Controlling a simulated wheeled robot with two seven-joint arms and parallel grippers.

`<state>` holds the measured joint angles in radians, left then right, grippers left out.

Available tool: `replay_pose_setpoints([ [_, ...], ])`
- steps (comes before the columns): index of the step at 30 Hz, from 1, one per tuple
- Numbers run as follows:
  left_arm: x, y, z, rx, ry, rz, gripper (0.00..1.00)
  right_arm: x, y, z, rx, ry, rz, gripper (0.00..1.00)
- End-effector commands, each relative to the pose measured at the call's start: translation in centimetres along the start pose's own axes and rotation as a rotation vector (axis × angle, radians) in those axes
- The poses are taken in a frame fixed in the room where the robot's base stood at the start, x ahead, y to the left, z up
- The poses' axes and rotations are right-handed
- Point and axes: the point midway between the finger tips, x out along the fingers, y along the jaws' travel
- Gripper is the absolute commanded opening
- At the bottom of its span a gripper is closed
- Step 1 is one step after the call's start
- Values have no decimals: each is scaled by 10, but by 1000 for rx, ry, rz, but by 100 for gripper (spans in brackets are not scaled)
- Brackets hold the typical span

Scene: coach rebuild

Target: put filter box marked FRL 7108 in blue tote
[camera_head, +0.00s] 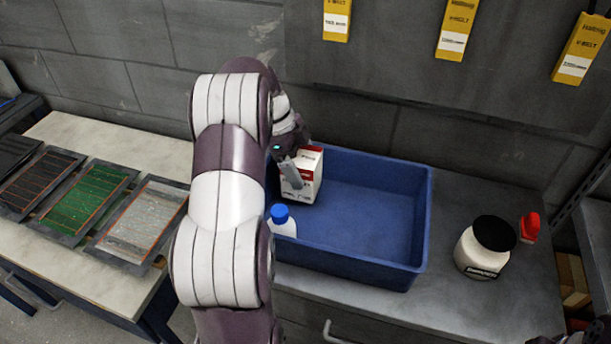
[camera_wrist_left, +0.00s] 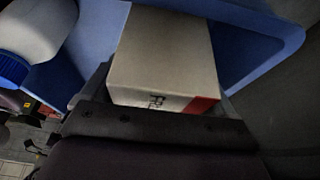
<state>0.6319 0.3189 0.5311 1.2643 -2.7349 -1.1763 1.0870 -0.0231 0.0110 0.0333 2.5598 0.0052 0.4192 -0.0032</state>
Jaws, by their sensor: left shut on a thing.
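The filter box (camera_head: 305,178), white with a red band, is at the left end of the blue tote (camera_head: 378,270) in the head view. My left gripper (camera_head: 291,173) is shut on it. In the left wrist view the white box (camera_wrist_left: 165,60) fills the space between the fingers, with part of a marking starting "FR" and a red patch on its near face. The blue tote (camera_wrist_left: 255,50) shows around and behind it. I cannot tell whether the box touches the tote floor. My right gripper is not clearly in view; only a dark part shows at the bottom right corner.
A white bottle with a blue cap (camera_head: 281,220) stands by the tote's left front; it also shows in the left wrist view (camera_wrist_left: 35,35). A white jar with a black lid (camera_head: 482,250) and a red object (camera_head: 530,227) are right of the tote. The tote's middle is empty.

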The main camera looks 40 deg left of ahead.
Motion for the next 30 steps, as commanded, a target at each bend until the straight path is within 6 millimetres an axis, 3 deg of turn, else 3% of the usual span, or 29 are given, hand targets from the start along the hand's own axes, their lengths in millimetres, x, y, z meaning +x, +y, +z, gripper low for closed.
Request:
replay_pose_setpoints([
  [4,20,0,8,0,1,1,39,0,0,0,0,0,0,63],
  [13,22,0,9,-1,0,0,39,-2,0,0,0,0,0,63],
  [14,24,0,10,-1,0,1,94,-1,0,0,0,0,0,63],
  [15,24,0,10,-1,0,1,100,-1,0,0,0,0,0,63],
  [23,19,0,9,0,0,0,100,1,0,0,0,0,0,63],
  [26,1,-1,9,-1,0,-3,100,-1,0,0,0,0,0,63],
  [30,-38,-1,9,-1,-1,-4,100,-2,0,0,0,0,0,63],
])
